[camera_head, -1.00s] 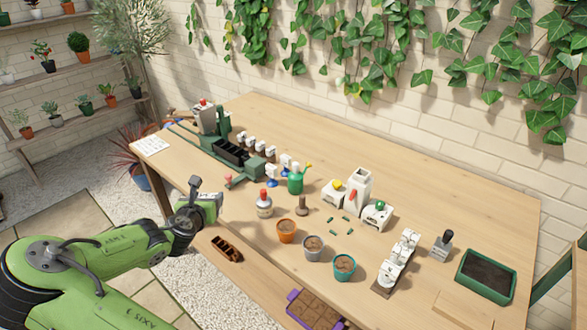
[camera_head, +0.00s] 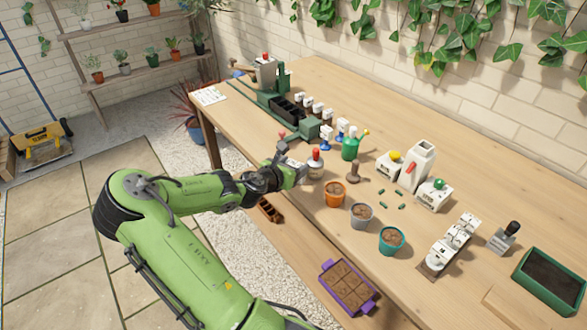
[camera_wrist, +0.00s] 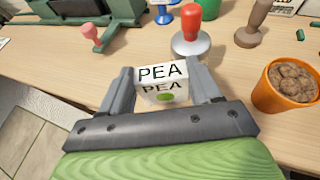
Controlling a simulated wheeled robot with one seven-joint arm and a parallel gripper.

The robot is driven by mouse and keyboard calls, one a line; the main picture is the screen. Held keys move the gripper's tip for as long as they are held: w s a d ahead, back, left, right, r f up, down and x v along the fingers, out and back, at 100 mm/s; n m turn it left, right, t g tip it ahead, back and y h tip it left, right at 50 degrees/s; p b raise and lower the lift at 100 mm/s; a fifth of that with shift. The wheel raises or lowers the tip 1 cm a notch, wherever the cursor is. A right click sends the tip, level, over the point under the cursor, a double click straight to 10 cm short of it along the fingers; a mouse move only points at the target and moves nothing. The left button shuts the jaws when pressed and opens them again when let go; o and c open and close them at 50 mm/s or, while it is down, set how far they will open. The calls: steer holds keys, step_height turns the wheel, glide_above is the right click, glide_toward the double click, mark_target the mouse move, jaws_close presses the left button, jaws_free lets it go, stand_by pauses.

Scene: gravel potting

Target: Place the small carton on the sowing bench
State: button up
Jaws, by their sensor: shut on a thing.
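The small carton is a white box marked PEA (camera_wrist: 161,73) with a green pea picture, held between my gripper's fingers in the wrist view. My gripper (camera_head: 298,164) is shut on it, at the front edge of the sowing bench (camera_head: 437,123). In the wrist view my gripper (camera_wrist: 163,84) has one grey finger on each side of the carton, with bench wood behind it. I cannot tell whether the carton touches the bench. The carton is mostly hidden by the gripper in the head view.
A red-knobbed tool (camera_wrist: 191,30) stands just beyond the carton, with an orange pot of soil (camera_wrist: 286,84) to the right. A green seeding machine (camera_head: 290,112) is at the back left. A purple tray (camera_head: 347,287) sits lower, below the bench front.

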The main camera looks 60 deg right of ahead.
steer(key=o, duration=1.1)
steer(key=shift+c, duration=0.2)
